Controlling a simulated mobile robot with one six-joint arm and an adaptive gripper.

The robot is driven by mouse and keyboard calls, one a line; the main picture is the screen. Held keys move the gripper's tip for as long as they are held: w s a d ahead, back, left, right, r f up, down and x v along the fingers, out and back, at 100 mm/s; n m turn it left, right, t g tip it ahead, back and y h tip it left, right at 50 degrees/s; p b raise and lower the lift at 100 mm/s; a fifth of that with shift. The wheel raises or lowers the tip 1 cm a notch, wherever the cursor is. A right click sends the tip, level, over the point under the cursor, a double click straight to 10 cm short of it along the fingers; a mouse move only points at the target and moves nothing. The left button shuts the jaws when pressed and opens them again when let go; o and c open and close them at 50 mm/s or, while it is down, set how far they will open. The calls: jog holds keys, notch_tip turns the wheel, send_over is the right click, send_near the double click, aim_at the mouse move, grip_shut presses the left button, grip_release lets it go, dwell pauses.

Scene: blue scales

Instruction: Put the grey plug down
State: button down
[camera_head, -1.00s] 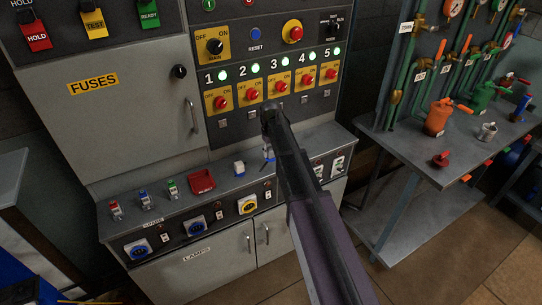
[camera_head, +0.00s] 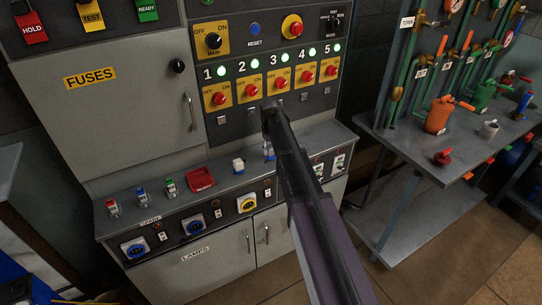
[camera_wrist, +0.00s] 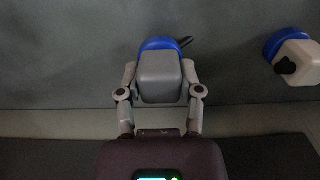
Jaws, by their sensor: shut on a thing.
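The grey plug (camera_wrist: 158,78) has a boxy grey body and a blue end, with a dark piece sticking out beside the blue. In the wrist view my gripper (camera_wrist: 160,92) is shut on it, one finger on each side. In the head view the arm reaches over the panel's grey ledge (camera_head: 215,193), and the plug (camera_head: 268,151) shows only as a small part beside the arm. I cannot tell whether the plug touches the ledge.
A white and blue plug (camera_head: 238,166) stands on the ledge left of my gripper; it also shows in the wrist view (camera_wrist: 296,58). Sockets line the front. A bench (camera_head: 450,165) with valves stands right.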

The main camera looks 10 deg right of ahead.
jog(key=shift+f+b, duration=0.35)
jog(key=shift+f, duration=0.3)
jog(key=shift+c, duration=1.3)
grip_release()
jog(key=shift+r, duration=0.15)
notch_tip(320, 180, up, 12)
jog(key=p, duration=1.2)
jog(key=s+m, duration=0.3)
jog(key=s, duration=2.6)
jog(key=shift+m, duration=0.3)
